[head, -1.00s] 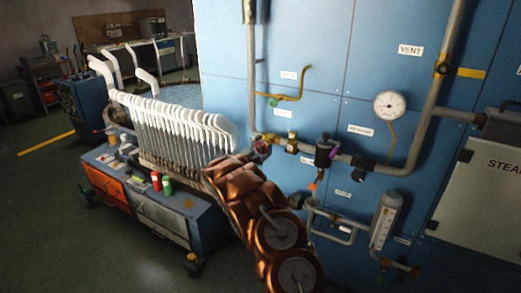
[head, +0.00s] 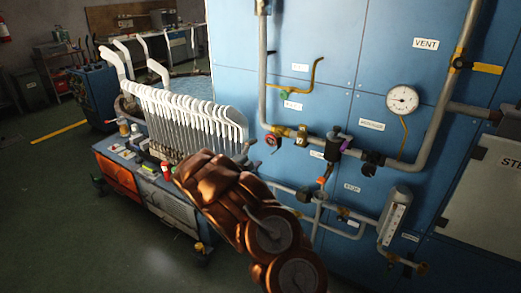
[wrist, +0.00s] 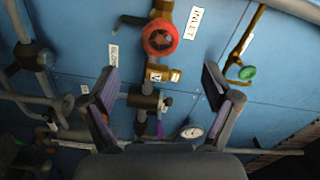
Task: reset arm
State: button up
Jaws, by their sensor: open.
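My gripper (wrist: 165,105) is open and empty in the wrist view, its two dark fingers apart. It faces the blue panel, with a red valve wheel (wrist: 161,37) on a brass fitting beyond and above the gap between the fingers. In the head view my copper-coloured arm reaches up and left from the bottom, in front of the panel's lower pipes; the gripper itself is hidden there behind the arm.
The blue panel (head: 330,90) carries pipes, a round gauge (head: 402,99) and a green-handled valve (wrist: 246,73). A cart (head: 170,208) with a row of white sock boards (head: 195,112) stands at left, close to my arm. Open floor (head: 50,210) lies further left.

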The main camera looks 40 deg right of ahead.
jog(key=shift+s+a, duration=0.15)
jog(key=shift+a, duration=0.2)
dwell(0.3)
jog(key=s+r+m+g, duration=0.6)
jog(key=s+r+m, duration=0.4)
jog(key=s+m, duration=0.2)
jog(key=s+a+r+m+g+y, duration=0.2)
jog(key=s+a+m, duration=0.1)
jog(key=s+m, duration=0.35)
jog(key=s+a+r+m+g+y, duration=0.1)
jog(key=s+a+m+g+y, duration=0.1)
jog(key=s+a+m, duration=0.35)
jog(key=s+a+f+m+t+y, duration=0.1)
jog(key=s+a+m+y, duration=0.3)
jog(key=a, duration=0.6)
jog(key=s+a+f+m+t+y, duration=0.1)
jog(key=s+a+f+m+y, duration=0.2)
jog(key=s+a+m, duration=0.5)
jog(key=s+a+f+m+t+y, duration=0.1)
jog(key=s+a+f+m+y, duration=0.1)
jog(key=s+a+m+y, duration=0.4)
jog(key=s+a, duration=0.4)
jog(key=a, duration=0.4)
